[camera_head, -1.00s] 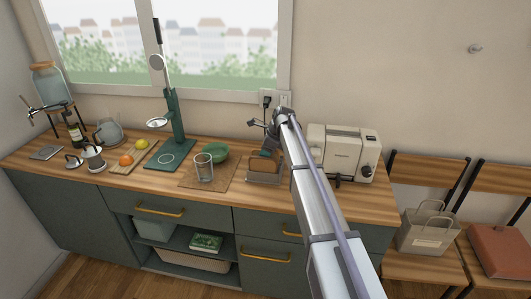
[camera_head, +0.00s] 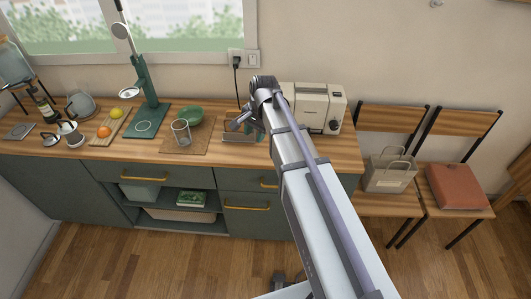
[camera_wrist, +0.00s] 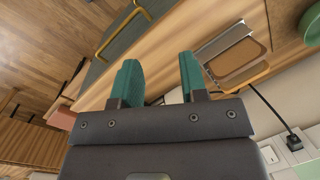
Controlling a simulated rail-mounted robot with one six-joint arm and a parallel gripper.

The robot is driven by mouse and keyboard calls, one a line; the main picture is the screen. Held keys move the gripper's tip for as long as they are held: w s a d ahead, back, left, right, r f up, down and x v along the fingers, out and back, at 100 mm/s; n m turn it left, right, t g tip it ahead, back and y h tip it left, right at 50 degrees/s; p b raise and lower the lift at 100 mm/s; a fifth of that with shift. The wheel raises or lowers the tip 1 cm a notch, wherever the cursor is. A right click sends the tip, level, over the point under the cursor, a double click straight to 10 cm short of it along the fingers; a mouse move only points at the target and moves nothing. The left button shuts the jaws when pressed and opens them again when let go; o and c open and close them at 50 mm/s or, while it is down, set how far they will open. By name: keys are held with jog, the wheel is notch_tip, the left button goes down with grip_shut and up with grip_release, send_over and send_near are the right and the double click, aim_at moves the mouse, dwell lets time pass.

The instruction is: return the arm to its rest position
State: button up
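My arm (camera_head: 300,190) reaches from the lower right of the head view up to the counter. My gripper (camera_head: 240,124) is at its far end, in front of the wall outlet and left of the toaster, partly hidden by the arm. In the wrist view, my gripper's two teal fingers (camera_wrist: 160,72) stand apart with nothing between them, so it is open and empty. Beyond them is the wooden counter (camera_wrist: 205,28) with a grey rack (camera_wrist: 245,32) holding a brown slab.
A cream toaster (camera_head: 312,105) stands just right of my gripper. A glass (camera_head: 181,132) and green bowl (camera_head: 188,115) stand to the left. Chairs with a bag (camera_head: 390,173) and red case (camera_head: 455,186) are at right. The floor (camera_head: 130,265) before the cabinets looks clear.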

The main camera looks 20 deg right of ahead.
jog(key=s+n+h, duration=0.2)
jog(key=s+n, duration=0.8)
jog(key=s, duration=0.7)
jog(key=shift+s+a+f+g, duration=0.15)
jog(key=shift+s+a+g, duration=0.05)
jog(key=shift+s+g, duration=0.1)
jog(key=shift+w, duration=0.1)
